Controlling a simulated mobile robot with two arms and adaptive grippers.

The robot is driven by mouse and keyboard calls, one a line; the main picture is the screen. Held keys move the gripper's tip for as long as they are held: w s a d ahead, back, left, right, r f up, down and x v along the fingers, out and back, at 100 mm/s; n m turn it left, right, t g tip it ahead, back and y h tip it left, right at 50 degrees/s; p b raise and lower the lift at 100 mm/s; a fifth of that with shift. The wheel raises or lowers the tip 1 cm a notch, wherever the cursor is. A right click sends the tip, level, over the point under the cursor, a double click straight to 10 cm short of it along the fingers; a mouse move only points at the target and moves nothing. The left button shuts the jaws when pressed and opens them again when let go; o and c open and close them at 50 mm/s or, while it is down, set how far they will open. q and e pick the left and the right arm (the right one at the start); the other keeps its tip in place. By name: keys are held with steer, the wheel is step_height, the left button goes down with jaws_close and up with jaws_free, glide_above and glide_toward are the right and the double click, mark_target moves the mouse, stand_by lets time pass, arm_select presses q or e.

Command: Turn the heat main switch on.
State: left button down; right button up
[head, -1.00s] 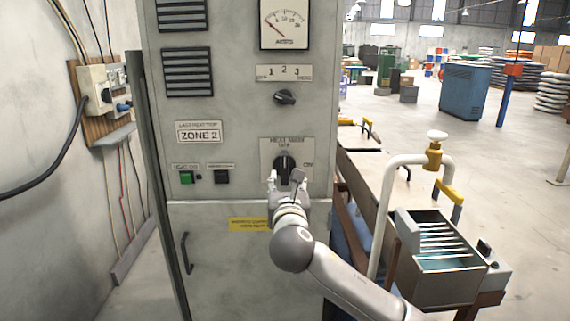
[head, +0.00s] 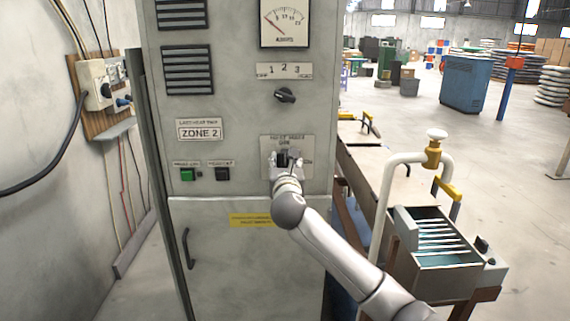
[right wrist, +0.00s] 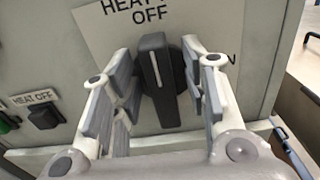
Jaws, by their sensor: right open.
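The heat main switch (right wrist: 160,80) is a black rotary knob with a white line, on a plate labelled HEAT and OFF. In the right wrist view it stands near upright, its line pointing up towards OFF. In the head view the knob (head: 284,156) is mostly hidden by my gripper. My right gripper (right wrist: 162,90) is open, with one finger on each side of the knob. A narrow gap shows on each side. It also shows in the head view (head: 286,160) at the switch plate. My left gripper is not in view.
A green button (head: 187,174) and a black HEAT OFF button (right wrist: 46,115) sit left of the switch. A smaller selector knob (head: 285,95) and an ammeter (head: 284,22) are above. A pipe with a yellow valve (head: 433,152) stands right of the cabinet (head: 240,260).

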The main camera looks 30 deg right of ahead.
steer(key=shift+c, duration=0.3)
jaws_close()
steer(key=shift+m, duration=0.3)
steer(key=m+p, duration=0.1)
steer(key=m, duration=0.1)
steer(key=shift+s+d+m, duration=0.1)
steer(key=shift+d+m, duration=0.05)
steer(key=shift+m, duration=0.25)
steer(key=m, duration=0.1)
steer(key=m+p, duration=0.1)
steer(key=m, duration=0.1)
steer(key=shift+s+d+f+m, duration=0.15)
steer(key=shift+f+m, duration=0.05)
steer(key=shift+m, duration=0.1)
steer(key=m, duration=0.7)
steer(key=f+m+b, duration=0.1)
steer(key=m, duration=0.3)
steer(key=shift+s+d+f, duration=0.1)
steer(key=shift+s+d, duration=0.05)
steer(key=shift+d, duration=0.1)
